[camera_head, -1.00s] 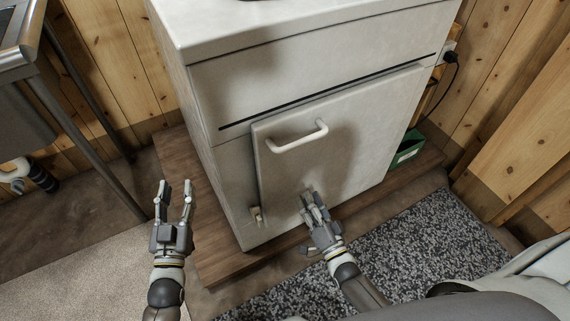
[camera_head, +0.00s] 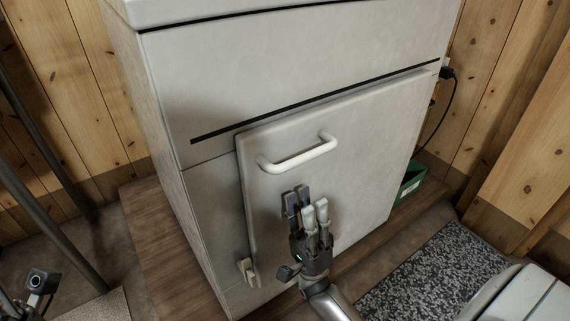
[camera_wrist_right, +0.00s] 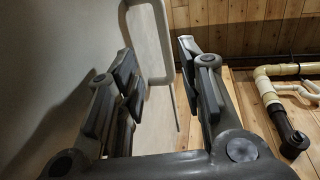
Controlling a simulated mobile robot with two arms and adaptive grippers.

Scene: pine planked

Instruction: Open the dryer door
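The pale dryer (camera_head: 300,60) stands on a wooden platform, with its square door (camera_head: 360,170) on the front. The door looks shut, its panel standing slightly proud of the front. A white bar handle (camera_head: 298,157) crosses the upper part of the door; it also shows in the wrist view (camera_wrist_right: 161,45), beyond the gap between the fingers. My right gripper (camera_head: 304,202) is open and empty just below the handle, in front of the door, with its fingers pointing up. I see no contact with the handle. My left gripper's fingers are out of view.
A small pale latch-like piece (camera_head: 247,270) sits at the door's lower left. A green box (camera_head: 408,187) stands right of the dryer, below a plug and black cord (camera_head: 446,73). A speckled mat (camera_head: 425,275) lies at lower right. Metal legs (camera_head: 40,215) stand at left.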

